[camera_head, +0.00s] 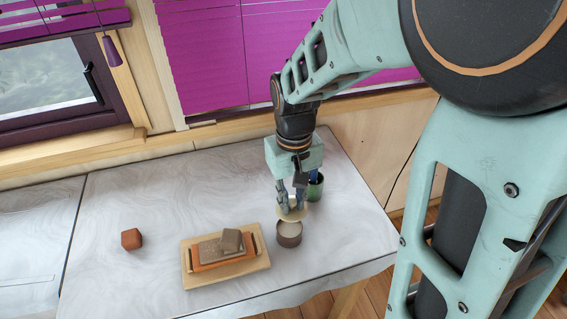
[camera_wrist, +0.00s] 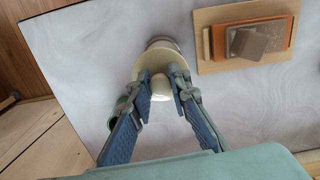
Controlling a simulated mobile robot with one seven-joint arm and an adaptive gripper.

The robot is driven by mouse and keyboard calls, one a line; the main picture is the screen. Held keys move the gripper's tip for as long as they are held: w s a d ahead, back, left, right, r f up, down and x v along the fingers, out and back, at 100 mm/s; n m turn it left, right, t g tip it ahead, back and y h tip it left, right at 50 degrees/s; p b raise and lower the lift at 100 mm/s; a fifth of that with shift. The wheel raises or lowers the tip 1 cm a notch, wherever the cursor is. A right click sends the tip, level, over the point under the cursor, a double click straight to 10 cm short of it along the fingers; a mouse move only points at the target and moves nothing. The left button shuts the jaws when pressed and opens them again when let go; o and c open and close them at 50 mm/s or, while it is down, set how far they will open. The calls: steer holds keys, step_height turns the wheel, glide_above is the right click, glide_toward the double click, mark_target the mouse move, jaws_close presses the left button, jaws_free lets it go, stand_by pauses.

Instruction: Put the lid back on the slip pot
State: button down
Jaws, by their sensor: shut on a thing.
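The cream lid (camera_head: 290,213) is a round disc with a knob. My gripper (camera_head: 292,203) is shut on the lid's knob, which shows between the fingers in the wrist view (camera_wrist: 161,87). The slip pot (camera_head: 289,238) is a small brown round pot standing open on the table, with pale slip inside. The lid is held above and a little behind the pot, apart from it. In the wrist view the lid (camera_wrist: 155,64) hides most of the pot (camera_wrist: 163,42), and only its far rim shows.
A green cup (camera_head: 316,187) stands close behind my gripper, partly hidden by it. A wooden tray (camera_head: 223,279) with an orange slab and grey-brown blocks lies left of the pot. A reddish-brown cube (camera_head: 131,239) sits further left. The marbled table (camera_head: 130,285) is otherwise clear nearby.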

steer(key=shift+a, duration=0.2)
steer(key=b, duration=0.5)
glide_above(290, 231)
steer(key=shift+f, duration=3.15)
steer(key=shift+f+b, duration=0.45)
steer(key=shift+f, duration=0.1)
steer(key=c, duration=1.7)
jaws_free()
steer(key=shift+c, duration=0.2)
steer(key=shift+o, duration=0.6)
steer(key=o, duration=0.4)
steer(key=shift+r, duration=0.15)
